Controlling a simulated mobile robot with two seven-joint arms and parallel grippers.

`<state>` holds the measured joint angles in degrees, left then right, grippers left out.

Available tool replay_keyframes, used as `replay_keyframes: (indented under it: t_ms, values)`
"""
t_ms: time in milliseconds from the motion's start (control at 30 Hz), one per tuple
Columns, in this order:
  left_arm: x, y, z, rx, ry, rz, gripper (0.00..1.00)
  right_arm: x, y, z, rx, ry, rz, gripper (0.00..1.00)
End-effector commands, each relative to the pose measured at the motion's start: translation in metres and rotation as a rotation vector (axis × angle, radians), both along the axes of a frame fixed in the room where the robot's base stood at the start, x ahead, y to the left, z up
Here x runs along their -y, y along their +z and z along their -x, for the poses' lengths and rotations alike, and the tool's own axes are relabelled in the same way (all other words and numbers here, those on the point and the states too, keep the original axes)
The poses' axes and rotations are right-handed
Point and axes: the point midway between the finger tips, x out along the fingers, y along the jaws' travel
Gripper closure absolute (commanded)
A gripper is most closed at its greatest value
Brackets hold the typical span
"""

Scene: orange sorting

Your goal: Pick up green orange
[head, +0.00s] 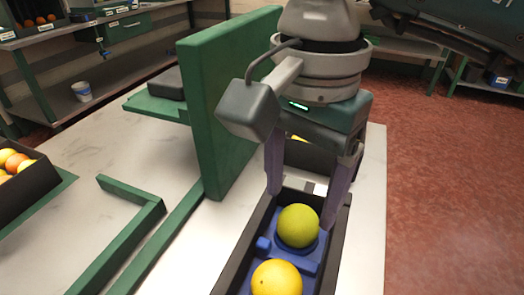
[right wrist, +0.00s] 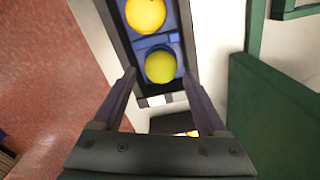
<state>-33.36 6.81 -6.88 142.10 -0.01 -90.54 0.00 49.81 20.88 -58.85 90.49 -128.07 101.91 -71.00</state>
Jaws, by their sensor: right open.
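The green orange (head: 298,226) is yellow-green and sits in a blue holder inside a dark narrow tray (head: 342,240). It also shows in the right wrist view (right wrist: 160,66), just beyond the fingertips. A yellow orange (head: 277,279) sits in the same tray, nearer the bottom edge of the head view. My right gripper (head: 304,205) is open and empty, pointing down over the tray's far end. In the head view its fingers are on either side, just above and behind the green orange; I see no contact. My left gripper is not in view.
A tall green panel (head: 225,105) stands left of my right gripper. A dark box of oranges (head: 30,185) is at the far left. Green rails (head: 140,235) cross the white table (head: 365,215).

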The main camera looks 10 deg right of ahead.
Motion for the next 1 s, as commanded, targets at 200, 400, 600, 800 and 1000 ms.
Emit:
replay_keyframes:
  t_ms: [200,400,600,800,1000]
  values:
    - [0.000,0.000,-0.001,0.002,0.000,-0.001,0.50,0.002,-0.021,-0.001,-0.005,-0.004,-0.003,0.25]
    - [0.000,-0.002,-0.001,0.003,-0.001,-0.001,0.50,0.007,-0.053,-0.006,-0.004,-0.003,-0.004,0.25]
    - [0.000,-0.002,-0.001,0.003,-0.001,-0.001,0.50,0.007,-0.063,-0.007,-0.001,0.000,-0.003,0.25]
    - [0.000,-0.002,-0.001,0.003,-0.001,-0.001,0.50,0.007,-0.062,-0.007,0.000,0.000,-0.004,0.30]
    - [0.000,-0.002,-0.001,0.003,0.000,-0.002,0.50,0.007,-0.062,-0.007,-0.001,0.000,-0.003,0.53]
